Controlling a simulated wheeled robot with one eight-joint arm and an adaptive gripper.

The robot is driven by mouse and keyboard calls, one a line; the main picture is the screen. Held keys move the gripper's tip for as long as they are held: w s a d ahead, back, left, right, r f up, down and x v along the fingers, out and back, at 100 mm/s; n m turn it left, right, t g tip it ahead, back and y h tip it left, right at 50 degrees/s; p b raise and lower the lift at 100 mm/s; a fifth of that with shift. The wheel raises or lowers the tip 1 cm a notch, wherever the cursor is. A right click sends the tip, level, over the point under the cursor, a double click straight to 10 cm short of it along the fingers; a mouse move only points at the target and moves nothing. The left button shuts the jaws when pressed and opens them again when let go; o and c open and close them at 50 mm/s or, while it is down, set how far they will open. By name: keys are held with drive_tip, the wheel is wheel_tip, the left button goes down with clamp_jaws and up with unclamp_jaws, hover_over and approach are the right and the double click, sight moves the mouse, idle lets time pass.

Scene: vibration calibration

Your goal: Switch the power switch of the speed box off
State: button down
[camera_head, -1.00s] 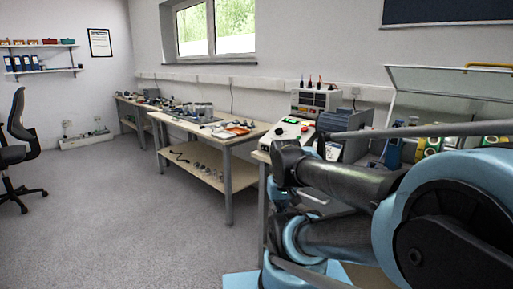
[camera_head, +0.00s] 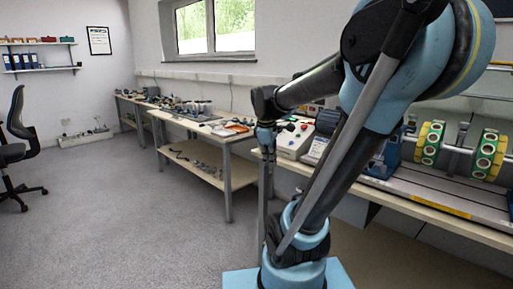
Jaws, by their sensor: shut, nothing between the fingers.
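The speed box (camera_head: 294,145) is a white box with a sloped front on the bench at the right. Small red and green controls show near its top, but I cannot make out the position of the power switch. My arm crosses in front of the bench and hides part of the box's surroundings. My gripper (camera_head: 268,157) hangs downward just left of the box, near the bench's left end. It is small and dark in this view, looks shut, and appears apart from the box.
The bench (camera_head: 450,213) also carries a rotor rig with green and yellow discs (camera_head: 431,143) on a long base. A second workbench (camera_head: 205,128) with tools stands at the back left. An office chair (camera_head: 15,150) is far left. The grey floor (camera_head: 130,220) between is clear.

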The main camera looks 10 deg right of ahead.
drive_tip(key=w+a+r+n, duration=0.2)
drive_tip(key=w+n, duration=0.5)
drive_tip(key=w, duration=0.4)
drive_tip(key=w+a+r+n+h, duration=0.1)
drive_tip(key=w+a+r+n, duration=0.2)
drive_tip(key=w+n, duration=0.4)
drive_tip(key=w, duration=0.4)
drive_tip(key=shift+w+a+r+t+h, duration=0.15)
drive_tip(key=shift+w+a+t+h, duration=0.15)
drive_tip(key=shift+a, duration=0.1)
drive_tip(key=shift+w+d+f, duration=0.9)
drive_tip(key=shift+d+f, duration=0.05)
drive_tip(key=shift+f, duration=0.6)
drive_tip(key=shift+w+d+f, duration=0.85)
drive_tip(key=shift+d+f, duration=0.1)
drive_tip(key=shift+f, duration=0.6)
drive_tip(key=shift+w+d+f, duration=0.9)
drive_tip(key=shift+d+f, duration=0.05)
drive_tip(key=shift+f, duration=0.6)
